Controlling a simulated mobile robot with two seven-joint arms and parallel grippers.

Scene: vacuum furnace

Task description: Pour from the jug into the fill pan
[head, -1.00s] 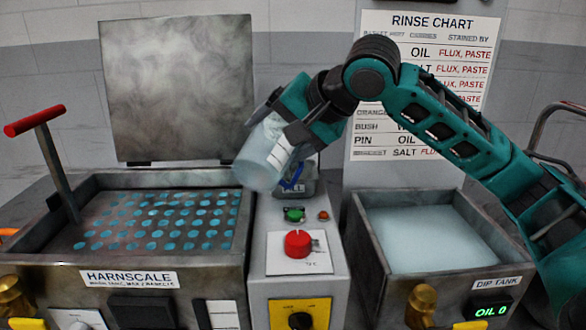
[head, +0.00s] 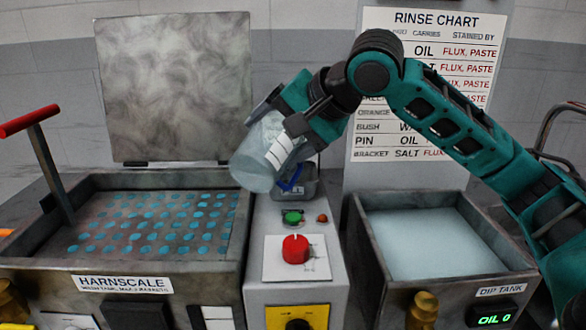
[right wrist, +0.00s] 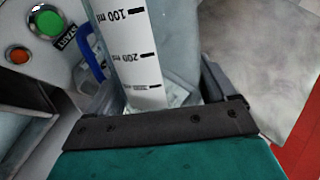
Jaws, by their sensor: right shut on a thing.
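The jug (head: 260,158) is a clear, pale blue vessel with a white measuring scale. My right gripper (head: 287,122) is shut on it and holds it tilted in the air, its lower end toward the lower left. In the right wrist view the jug (right wrist: 185,40) sits between the fingers, its scale marked in ml. A small grey open container (head: 308,186), perhaps the fill pan, stands at the back of the middle console, below and right of the jug. The jug hides part of it. A blue handle-like piece (head: 291,180) shows there. My left gripper is not in view.
At left is the Harnscale tank (head: 50,262) with a perforated plate, raised lid (head: 175,90) and red-handled lever (head: 30,120). At right is the dip tank (head: 372,265) with pale liquid. The console between has a red knob (head: 295,249) and green button (head: 292,217).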

